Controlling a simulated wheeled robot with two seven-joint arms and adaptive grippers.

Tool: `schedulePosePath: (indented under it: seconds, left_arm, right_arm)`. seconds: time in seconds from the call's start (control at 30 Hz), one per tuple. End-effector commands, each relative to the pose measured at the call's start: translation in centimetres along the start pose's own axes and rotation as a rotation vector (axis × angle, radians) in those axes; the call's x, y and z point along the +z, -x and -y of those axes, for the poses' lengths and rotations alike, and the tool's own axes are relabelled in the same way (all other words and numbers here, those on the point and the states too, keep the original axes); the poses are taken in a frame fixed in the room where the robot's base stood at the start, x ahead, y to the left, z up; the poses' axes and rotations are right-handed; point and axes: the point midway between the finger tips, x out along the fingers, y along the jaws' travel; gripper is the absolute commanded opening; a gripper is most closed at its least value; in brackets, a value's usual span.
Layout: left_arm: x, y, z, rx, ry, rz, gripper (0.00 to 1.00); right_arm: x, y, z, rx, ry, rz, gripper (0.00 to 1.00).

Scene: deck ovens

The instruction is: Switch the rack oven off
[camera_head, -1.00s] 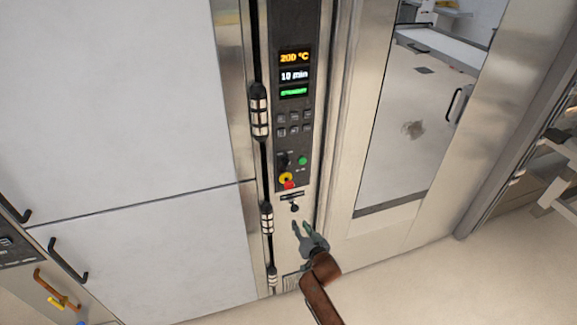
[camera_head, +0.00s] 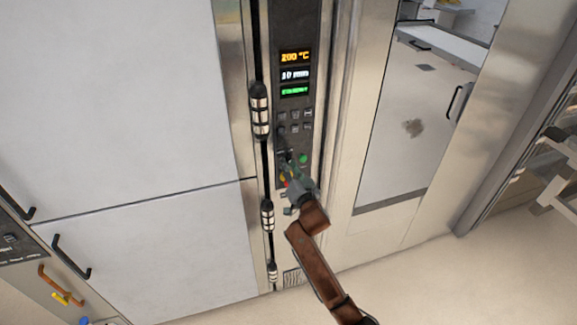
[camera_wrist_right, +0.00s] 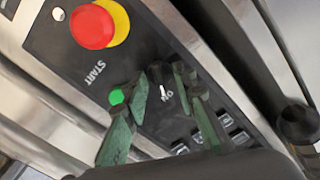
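The rack oven's black control panel (camera_head: 290,100) is a tall strip showing 200 °C, 10 min and a lit green line of text. My right gripper (camera_head: 291,174) is at the lower part of this panel and covers some of its controls. In the right wrist view its green fingers (camera_wrist_right: 164,90) are apart, with a dark rotary switch (camera_wrist_right: 160,85) with a white mark showing between them. I cannot tell whether they touch it. The green start button (camera_wrist_right: 117,97) is beside one finger. A red emergency button on yellow (camera_wrist_right: 95,24) is farther up-left. My left gripper is not in view.
Small panel keys (camera_head: 295,120) sit just above the gripper. A glazed steel door (camera_head: 415,115) is to the right, and black-and-steel hinges (camera_head: 260,110) run along the left. Large pale panels (camera_head: 110,100) and dark handles (camera_head: 70,260) fill the left side. The floor at lower right is clear.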

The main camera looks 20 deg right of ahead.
Motion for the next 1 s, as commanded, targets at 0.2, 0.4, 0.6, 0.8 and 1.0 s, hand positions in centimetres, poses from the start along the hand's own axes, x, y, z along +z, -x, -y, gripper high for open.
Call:
schedulePosePath:
  seconds: [0.2,0.4,0.6,0.8,1.0]
  left_arm:
    - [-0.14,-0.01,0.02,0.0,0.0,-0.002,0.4]
    - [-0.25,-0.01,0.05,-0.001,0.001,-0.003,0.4]
    - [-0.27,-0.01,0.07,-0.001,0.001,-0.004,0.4]
    - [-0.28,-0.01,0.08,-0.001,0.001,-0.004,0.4]
    - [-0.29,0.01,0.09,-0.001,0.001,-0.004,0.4]
  right_arm:
    - [0.03,-0.38,-0.05,0.001,0.0,0.001,0.25]
    - [0.04,-0.36,-0.02,0.001,0.001,0.001,0.19]
    - [0.05,-0.35,-0.01,0.0,0.001,0.001,0.05]
    - [0.06,-0.35,-0.02,0.001,0.001,0.001,0.0]
    - [0.06,-0.34,-0.03,0.001,0.002,0.001,0.0]
